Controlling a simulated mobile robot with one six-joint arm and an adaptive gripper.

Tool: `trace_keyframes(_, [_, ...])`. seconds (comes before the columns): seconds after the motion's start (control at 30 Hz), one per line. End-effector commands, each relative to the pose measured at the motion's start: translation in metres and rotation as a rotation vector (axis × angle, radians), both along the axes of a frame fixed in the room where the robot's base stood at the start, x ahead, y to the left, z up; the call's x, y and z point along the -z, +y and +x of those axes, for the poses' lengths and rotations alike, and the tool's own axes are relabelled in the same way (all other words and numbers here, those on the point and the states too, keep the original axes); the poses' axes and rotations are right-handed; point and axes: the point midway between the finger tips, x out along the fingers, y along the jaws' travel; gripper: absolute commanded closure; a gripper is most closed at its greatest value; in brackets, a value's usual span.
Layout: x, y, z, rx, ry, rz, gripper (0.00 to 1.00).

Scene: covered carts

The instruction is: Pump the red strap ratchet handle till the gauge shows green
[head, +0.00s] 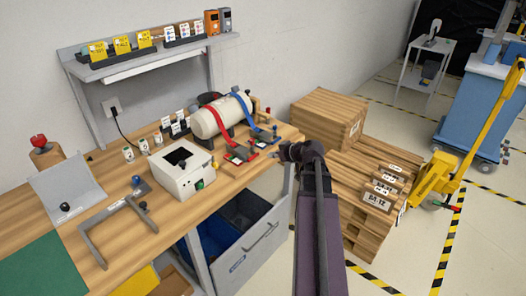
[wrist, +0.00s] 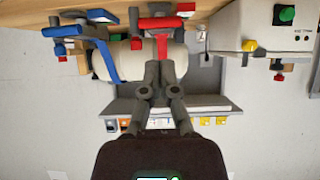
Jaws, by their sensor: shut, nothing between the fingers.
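The white cylinder (head: 208,122) lies on the wooden bench, held by a red strap and a blue strap. The red strap's ratchet (head: 240,154) is at the front of the cylinder. In the wrist view the red strap (wrist: 166,55) runs down from a red handle bar (wrist: 160,22). The blue strap (wrist: 104,64) and its blue handle (wrist: 62,31) are to the left there. My gripper (head: 285,152) is shut and empty, to the right of the ratchets near the bench's edge. In the wrist view its fingertips (wrist: 158,66) overlap the red strap; contact is unclear. The gauge reading is too small to tell.
A white box (head: 185,178) with a green button stands left of the ratchets. A grey bracket (head: 100,245) lies at the bench's front. Wooden crates (head: 328,118) stand right of the bench, by a yellow pallet jack (head: 435,178). A shelf (head: 140,58) hangs behind.

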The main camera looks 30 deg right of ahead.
Motion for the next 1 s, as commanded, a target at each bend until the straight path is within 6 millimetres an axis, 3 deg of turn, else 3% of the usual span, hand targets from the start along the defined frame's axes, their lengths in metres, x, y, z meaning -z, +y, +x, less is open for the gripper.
trace_keyframes(0.3, [-0.001,-0.007,-0.026,0.000,-0.001,0.000,1.00])
trace_keyframes(1.0, [-0.001,-0.006,-0.027,-0.003,0.000,0.001,1.00])
